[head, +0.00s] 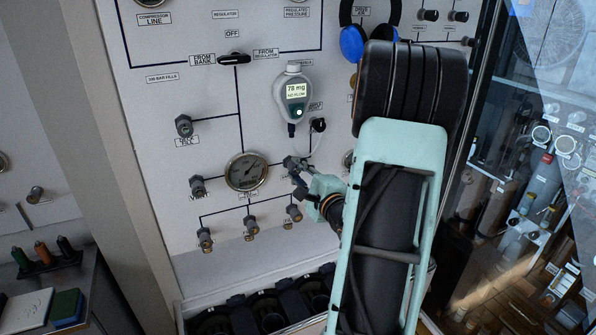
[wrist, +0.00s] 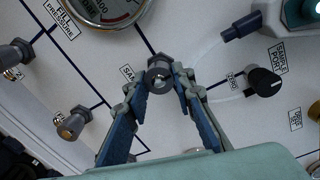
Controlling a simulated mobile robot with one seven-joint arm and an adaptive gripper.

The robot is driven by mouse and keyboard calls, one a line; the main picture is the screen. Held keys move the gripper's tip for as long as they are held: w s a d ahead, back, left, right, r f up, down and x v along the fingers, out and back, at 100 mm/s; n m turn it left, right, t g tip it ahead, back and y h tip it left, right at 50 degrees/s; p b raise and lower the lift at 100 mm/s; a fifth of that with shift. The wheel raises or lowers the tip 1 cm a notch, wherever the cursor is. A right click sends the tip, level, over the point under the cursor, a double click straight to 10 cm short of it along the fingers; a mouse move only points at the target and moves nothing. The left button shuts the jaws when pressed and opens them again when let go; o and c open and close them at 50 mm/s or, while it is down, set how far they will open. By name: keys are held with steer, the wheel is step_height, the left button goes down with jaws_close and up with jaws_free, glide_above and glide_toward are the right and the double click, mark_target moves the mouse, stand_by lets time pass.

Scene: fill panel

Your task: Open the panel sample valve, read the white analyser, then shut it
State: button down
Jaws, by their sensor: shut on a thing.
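The white analyser (head: 293,93) hangs on the panel with its screen lit. The screen seems to read "78 mg", with a smaller line below that looks like "NO FLOW". Its lower corner shows in the wrist view (wrist: 298,14). My gripper (head: 294,168) is at the panel below it. In the wrist view my gripper (wrist: 163,84) is shut on a grey metal valve knob (wrist: 158,76), one finger on each side. A partly hidden label beside this knob starts with "SAM". A black knob (wrist: 264,82) with a label starting "SAMPLE" is to the right; it also shows in the head view (head: 318,125).
A round gauge (head: 246,172) is left of my gripper, and several metal valve knobs (head: 205,238) project from the panel below. A black selector handle (head: 233,59) is above. Blue ear defenders (head: 353,43) hang near my arm. Cylinders (head: 268,315) stand below the panel.

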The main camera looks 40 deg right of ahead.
steer(key=c, duration=1.6)
jaws_free()
steer(key=v, duration=0.7)
steer(key=shift+s+a, duration=0.1)
steer(key=shift+s, duration=0.15)
